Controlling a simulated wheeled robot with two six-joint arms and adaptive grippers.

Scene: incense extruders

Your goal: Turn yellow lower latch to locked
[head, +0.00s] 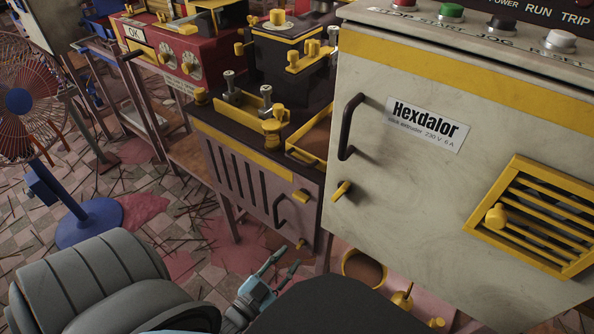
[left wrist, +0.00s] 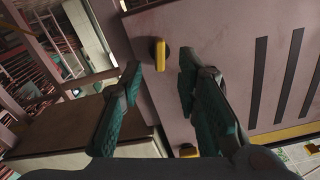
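The yellow lower latch (head: 300,243) is a small knob low on the mauve slotted door (head: 262,188) of the middle machine. In the left wrist view the latch (left wrist: 160,55) is a short yellow bar on a dark round base, standing roughly upright in the picture. A yellow upper latch (head: 300,196) is higher on the same door. My left gripper (head: 286,264) is in front of the lower latch. In the wrist view its two fingers (left wrist: 160,85) are apart, with the latch showing between and beyond the tips. No contact is visible. My right gripper is not in view.
The pale Hexdalor cabinet (head: 430,190) stands close on the right, with its own yellow latch (head: 341,190) and dark handle (head: 348,128). A yellow-rimmed round container (head: 364,268) sits below it. A fan (head: 20,100) stands at the left. Open tiled floor lies left of the machine.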

